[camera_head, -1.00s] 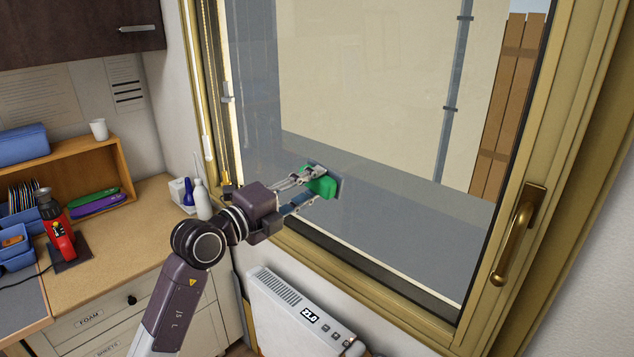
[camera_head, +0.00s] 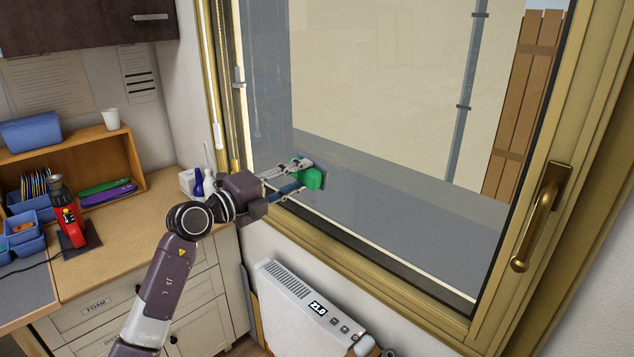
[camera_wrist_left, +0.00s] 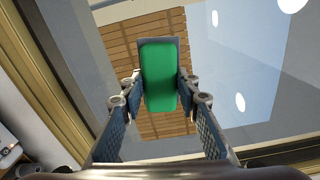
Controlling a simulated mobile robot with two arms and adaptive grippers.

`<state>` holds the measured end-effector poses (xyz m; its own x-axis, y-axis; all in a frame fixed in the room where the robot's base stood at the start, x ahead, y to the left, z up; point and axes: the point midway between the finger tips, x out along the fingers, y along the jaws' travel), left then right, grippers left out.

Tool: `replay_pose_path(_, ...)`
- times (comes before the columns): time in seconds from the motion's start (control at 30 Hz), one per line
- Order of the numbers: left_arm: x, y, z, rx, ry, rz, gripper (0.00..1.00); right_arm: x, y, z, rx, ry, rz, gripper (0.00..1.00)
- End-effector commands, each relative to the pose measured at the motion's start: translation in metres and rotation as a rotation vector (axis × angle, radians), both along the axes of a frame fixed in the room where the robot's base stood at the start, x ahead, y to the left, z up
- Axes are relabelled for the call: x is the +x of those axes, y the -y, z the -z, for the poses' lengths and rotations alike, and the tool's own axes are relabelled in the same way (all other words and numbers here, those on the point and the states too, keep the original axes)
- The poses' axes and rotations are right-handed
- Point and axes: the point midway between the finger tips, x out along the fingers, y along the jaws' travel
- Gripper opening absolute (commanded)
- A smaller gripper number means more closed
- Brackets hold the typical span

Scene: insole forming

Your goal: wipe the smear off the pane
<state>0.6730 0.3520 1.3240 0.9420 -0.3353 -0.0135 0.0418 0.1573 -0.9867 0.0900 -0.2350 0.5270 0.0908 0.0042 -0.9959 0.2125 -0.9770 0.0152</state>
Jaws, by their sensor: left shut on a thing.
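The window pane (camera_head: 400,120) fills the upper middle of the head view, inside a gold-coloured frame. My left gripper (camera_head: 303,177) is shut on a green block-like wiper (camera_head: 314,179), which has a dark grey pad on its far side. The wiper is at the lower left part of the pane; the pad looks against the glass, though exact contact is hard to tell. In the left wrist view the green wiper (camera_wrist_left: 158,75) sits between both fingers. I cannot make out a distinct smear on the glass. My right gripper is not in view.
A white heater (camera_head: 310,308) stands below the window. A brass window handle (camera_head: 541,217) is on the right of the frame. At the left, a worktop (camera_head: 130,235) holds a red tool (camera_head: 68,222), blue bins (camera_head: 25,237) and small bottles (camera_head: 203,182).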

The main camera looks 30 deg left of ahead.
Motion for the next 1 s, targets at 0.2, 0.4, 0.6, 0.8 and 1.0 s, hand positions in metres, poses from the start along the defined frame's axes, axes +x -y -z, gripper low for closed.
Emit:
replay_pose_path(0.2, 0.012, -0.03, 0.012, -0.009, 0.012, -0.007, 0.03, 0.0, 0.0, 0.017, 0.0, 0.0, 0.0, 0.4)
replay_pose_path(0.4, 0.026, -0.027, 0.01, -0.011, 0.013, -0.008, 0.03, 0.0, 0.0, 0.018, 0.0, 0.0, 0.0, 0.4)
replay_pose_path(0.6, 0.047, -0.019, 0.011, -0.011, 0.013, -0.007, 0.03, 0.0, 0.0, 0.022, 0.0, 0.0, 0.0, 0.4)
replay_pose_path(0.8, 0.061, -0.014, 0.011, -0.01, 0.013, -0.007, 0.03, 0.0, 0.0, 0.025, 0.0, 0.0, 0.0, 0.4)
replay_pose_path(1.0, 0.067, -0.012, 0.011, -0.009, 0.011, -0.007, 0.03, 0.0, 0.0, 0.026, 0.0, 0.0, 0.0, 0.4)
